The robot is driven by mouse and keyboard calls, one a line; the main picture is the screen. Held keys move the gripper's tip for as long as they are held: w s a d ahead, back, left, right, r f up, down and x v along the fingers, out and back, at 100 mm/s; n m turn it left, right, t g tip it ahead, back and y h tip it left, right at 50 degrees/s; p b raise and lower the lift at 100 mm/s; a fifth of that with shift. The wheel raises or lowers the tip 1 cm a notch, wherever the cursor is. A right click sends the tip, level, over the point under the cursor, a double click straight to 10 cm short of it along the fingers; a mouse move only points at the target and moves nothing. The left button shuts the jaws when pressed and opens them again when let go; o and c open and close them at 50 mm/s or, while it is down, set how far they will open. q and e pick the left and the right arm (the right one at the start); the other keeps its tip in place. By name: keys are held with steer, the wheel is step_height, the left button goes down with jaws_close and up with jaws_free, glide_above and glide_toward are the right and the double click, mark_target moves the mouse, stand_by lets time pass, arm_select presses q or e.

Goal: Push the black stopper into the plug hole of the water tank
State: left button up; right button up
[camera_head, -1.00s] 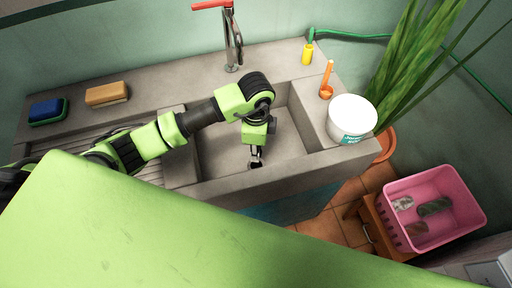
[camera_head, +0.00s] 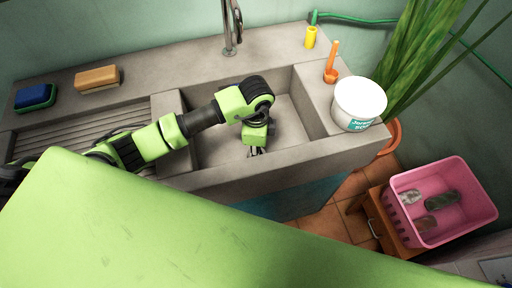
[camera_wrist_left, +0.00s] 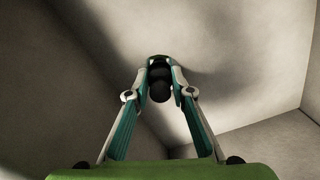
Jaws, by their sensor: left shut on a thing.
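My left gripper (camera_head: 255,151) reaches down into the basin of the stone water tank (camera_head: 290,172), close to its front wall. In the left wrist view its two fingers (camera_wrist_left: 160,77) are shut on the black stopper (camera_wrist_left: 160,92), a small dark rounded piece between the fingertips. The tank's pale floor and walls (camera_wrist_left: 235,50) surround it there. I cannot tell whether the stopper touches the floor. The plug hole is not visible in either view. My right gripper is not in view.
On the tank's ledge stand a white tub (camera_head: 357,104), an orange scoop (camera_head: 331,72), a yellow bottle (camera_head: 310,37) and sponges (camera_head: 97,78). A tap (camera_head: 231,27) rises behind the basin. A pink crate (camera_head: 443,200) stands at the right.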

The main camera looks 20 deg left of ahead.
arm_select(q)
steer(key=shift+s+f, duration=0.3)
steer(key=shift+f, duration=0.15)
steer(key=o, duration=1)
steer(key=shift+f, duration=0.1)
steer(key=shift+o, duration=0.2)
steer(key=shift+f, duration=0.1)
